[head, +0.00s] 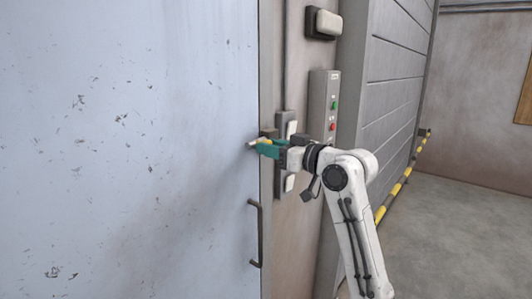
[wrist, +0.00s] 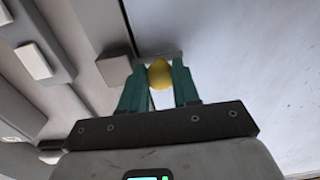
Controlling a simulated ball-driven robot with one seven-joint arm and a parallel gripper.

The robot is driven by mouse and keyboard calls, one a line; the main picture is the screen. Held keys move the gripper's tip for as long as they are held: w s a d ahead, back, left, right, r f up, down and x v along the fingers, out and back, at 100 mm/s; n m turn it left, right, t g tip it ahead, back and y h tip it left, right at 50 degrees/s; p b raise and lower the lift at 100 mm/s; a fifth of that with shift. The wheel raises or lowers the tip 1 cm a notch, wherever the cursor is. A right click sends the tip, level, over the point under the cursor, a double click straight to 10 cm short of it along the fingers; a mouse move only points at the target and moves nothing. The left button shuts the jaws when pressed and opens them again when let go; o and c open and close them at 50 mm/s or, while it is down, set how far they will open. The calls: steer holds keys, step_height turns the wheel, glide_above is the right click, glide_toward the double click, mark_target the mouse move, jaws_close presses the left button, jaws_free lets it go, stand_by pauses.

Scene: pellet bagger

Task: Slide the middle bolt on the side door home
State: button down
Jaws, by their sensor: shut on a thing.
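My gripper (head: 264,147) has teal fingers and is at the right edge of the pale blue side door (head: 130,150), about mid-height in the head view. In the wrist view my gripper (wrist: 159,85) is shut on a yellow rounded knob (wrist: 159,74), which sits between the two fingers. The knob also shows as a small yellow bit at the fingertips in the head view (head: 264,141). A dark bracket (head: 269,132) is just above the fingers at the door's edge. The bolt's rod is mostly hidden, so I cannot tell how far it is in.
A dark door handle (head: 257,234) is below my gripper. A pale box (head: 323,23) is higher on the frame. Free floor (head: 470,230) lies at right.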

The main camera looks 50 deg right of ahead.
steer(key=shift+d, duration=0.2)
steer(key=c, duration=0.8)
jaws_free()
steer(key=s+b, duration=0.1)
steer(key=s, duration=0.4)
steer(key=s+b, duration=0.1)
steer(key=s, duration=0.4)
steer(key=shift+s+d+b, duration=0.2)
steer(key=shift+s+b, duration=0.1)
steer(key=shift+s, duration=0.1)
